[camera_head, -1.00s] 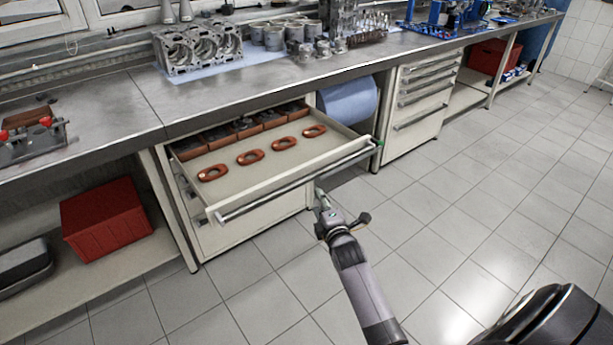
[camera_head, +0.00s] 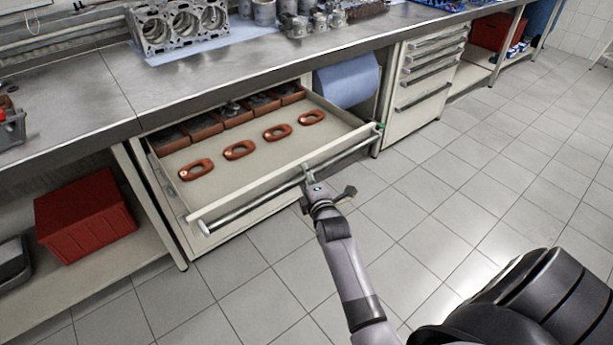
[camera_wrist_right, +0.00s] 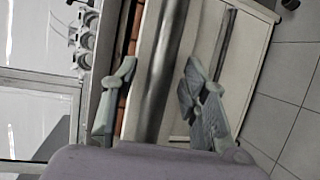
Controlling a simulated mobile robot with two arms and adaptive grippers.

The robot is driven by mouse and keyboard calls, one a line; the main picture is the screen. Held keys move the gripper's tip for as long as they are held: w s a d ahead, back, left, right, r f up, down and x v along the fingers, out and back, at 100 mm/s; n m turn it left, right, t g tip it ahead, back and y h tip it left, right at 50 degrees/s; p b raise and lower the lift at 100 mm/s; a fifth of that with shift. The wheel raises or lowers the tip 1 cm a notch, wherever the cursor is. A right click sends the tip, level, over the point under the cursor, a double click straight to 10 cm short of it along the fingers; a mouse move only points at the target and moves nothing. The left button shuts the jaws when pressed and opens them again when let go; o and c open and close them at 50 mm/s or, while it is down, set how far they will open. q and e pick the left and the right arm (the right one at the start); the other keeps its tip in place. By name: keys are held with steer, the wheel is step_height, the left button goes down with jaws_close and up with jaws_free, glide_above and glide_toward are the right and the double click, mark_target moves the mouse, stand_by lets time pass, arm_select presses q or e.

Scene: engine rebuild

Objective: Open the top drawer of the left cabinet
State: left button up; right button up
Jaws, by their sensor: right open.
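The top drawer (camera_head: 228,184) of the left cabinet (camera_head: 225,243) stands pulled out under the workbench. Its long bar handle (camera_head: 255,200) runs along the front edge. Several orange-brown oval parts lie spread inside, with small bins at the back. My right gripper (camera_head: 308,174) is at the handle, right of its middle. In the right wrist view the open fingers (camera_wrist_right: 158,75) lie on either side of the handle bar (camera_wrist_right: 165,65), with a visible gap; contact cannot be told. My left gripper is in neither view.
A red crate (camera_head: 85,215) stands on the shelf to the left. A blue paper roll (camera_head: 347,80) hangs right of the drawer. Another drawer cabinet (camera_head: 425,80) stands further right, shut. The tiled floor (camera_head: 460,200) in front is clear.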

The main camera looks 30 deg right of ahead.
jaws_close()
stand_by(0.4)
stand_by(0.4)
